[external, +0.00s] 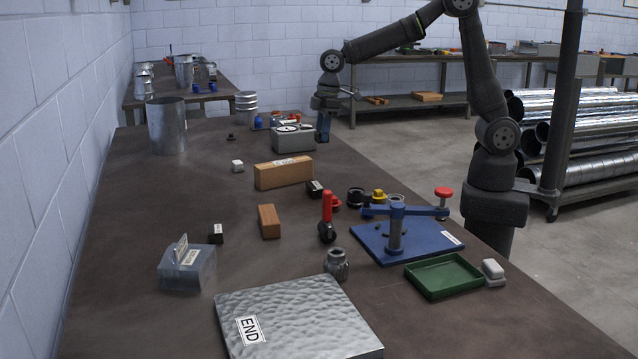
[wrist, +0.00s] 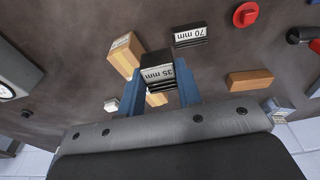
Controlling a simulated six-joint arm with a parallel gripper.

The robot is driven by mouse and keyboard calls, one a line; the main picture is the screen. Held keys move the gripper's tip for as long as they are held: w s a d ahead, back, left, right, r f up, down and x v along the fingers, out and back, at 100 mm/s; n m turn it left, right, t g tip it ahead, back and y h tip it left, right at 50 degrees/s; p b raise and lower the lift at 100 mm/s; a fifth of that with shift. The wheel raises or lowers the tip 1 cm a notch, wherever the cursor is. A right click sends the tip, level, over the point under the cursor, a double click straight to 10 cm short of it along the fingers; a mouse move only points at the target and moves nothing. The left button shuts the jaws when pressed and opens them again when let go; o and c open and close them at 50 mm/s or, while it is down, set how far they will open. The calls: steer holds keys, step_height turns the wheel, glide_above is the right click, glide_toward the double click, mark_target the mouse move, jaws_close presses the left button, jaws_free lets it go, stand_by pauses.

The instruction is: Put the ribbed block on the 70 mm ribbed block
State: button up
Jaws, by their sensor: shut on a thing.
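My gripper (external: 323,128) hangs with its blue fingers pointing down near the right table edge, beside the grey gauge box. In the wrist view my gripper (wrist: 160,88) is shut on a dark ribbed block (wrist: 158,70) with a white "35 mm" label. In the external view the held block cannot be made out. The 70 mm ribbed block (wrist: 191,33), dark with a white label, lies on the table apart from the held block. It appears to be the small dark block (external: 315,189) beside the long wooden block in the external view. Its top looks bare.
The long wooden block (external: 283,173) and the red knob part (external: 335,202) lie close to the 70 mm block. The grey gauge box (external: 293,139) stands near my gripper. A shorter wooden block (external: 269,221), a red-handled tool (external: 327,210) and a blue fixture (external: 408,242) lie nearer.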

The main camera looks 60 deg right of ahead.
steer(key=d, duration=0.4)
glide_above(313, 185)
steer(key=f, duration=0.6)
steer(key=shift+s+d+f, duration=0.2)
steer(key=shift+s+f, duration=0.1)
steer(key=shift+f, duration=2.15)
steer(key=shift+f, duration=0.2)
steer(key=o, duration=1.1)
steer(key=shift+r, duration=0.1)
